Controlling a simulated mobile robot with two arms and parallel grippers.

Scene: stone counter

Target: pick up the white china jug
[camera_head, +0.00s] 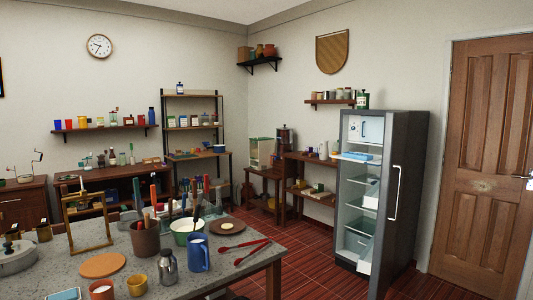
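I cannot make out a white china jug for certain. A small white vessel (323,150) stands on the wooden shelf left of the fridge, too small to tell whether it is a jug. Neither of my grippers shows in the head view.
The counter also holds a brown pot of utensils (145,240), a white bowl (187,230), a wooden frame (86,222), red tongs (248,248) and several cups. An open fridge (400,150) stands at right. Tiled floor (310,263) lies clear between counter and fridge.

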